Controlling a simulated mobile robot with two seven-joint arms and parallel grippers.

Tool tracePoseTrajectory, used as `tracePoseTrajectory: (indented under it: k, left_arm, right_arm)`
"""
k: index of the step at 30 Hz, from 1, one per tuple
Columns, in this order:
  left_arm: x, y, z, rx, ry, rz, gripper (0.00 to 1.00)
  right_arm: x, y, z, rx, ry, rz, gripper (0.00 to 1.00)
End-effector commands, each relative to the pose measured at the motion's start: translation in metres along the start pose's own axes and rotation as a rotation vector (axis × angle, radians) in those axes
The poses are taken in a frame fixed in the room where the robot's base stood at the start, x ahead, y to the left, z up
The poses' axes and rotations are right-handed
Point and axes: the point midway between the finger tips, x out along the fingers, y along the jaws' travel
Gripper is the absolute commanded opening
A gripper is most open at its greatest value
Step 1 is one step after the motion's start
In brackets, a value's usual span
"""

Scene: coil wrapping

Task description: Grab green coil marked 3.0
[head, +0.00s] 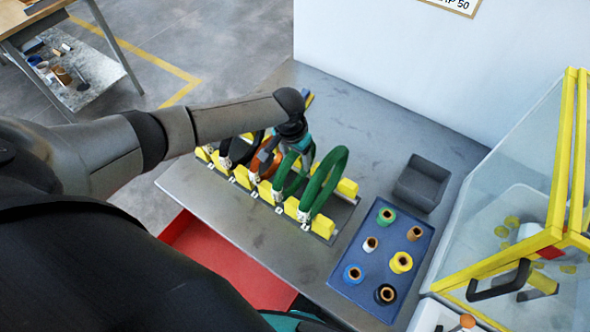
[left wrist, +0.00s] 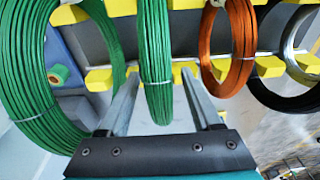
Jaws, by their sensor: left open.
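Two green coils hang upright side by side on the yellow-pegged rack in the head view: a nearer, larger one (head: 335,168) and a second one (head: 281,180) beside it. No 3.0 mark is legible. My left gripper (head: 295,156) is over the second green coil and partly hides it. In the left wrist view my gripper (left wrist: 160,78) is open, with the narrow green coil (left wrist: 155,45) between its two fingers, apparently not clamped. The larger green coil (left wrist: 22,75) is left of the fingers. My right gripper does not show.
An orange coil (left wrist: 231,75) hangs close right of the fingers, with a black coil (left wrist: 283,101) beyond. A blue tray (head: 357,293) of spools and a dark grey bin (head: 422,180) stand right of the rack. A yellow-framed clear enclosure (head: 562,160) is at far right.

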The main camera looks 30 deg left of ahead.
Motion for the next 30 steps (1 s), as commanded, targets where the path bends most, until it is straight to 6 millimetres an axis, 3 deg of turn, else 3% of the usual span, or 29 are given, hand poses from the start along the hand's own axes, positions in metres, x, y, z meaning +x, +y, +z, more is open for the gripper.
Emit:
tracePoseTrajectory:
  k: [4,21,30]
  left_arm:
    - [-0.0005,0.0001,-0.0002,0.0,0.0,0.0,0.63]
    - [-0.0007,-0.0001,-0.0001,0.0,0.0,0.0,0.0]
    - [-0.0007,-0.0002,0.0,0.0,0.0,0.0,0.0]
  right_arm:
    - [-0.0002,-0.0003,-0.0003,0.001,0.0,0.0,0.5]
    - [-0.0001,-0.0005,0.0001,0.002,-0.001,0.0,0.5]
    - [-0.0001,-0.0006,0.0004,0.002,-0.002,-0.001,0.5]
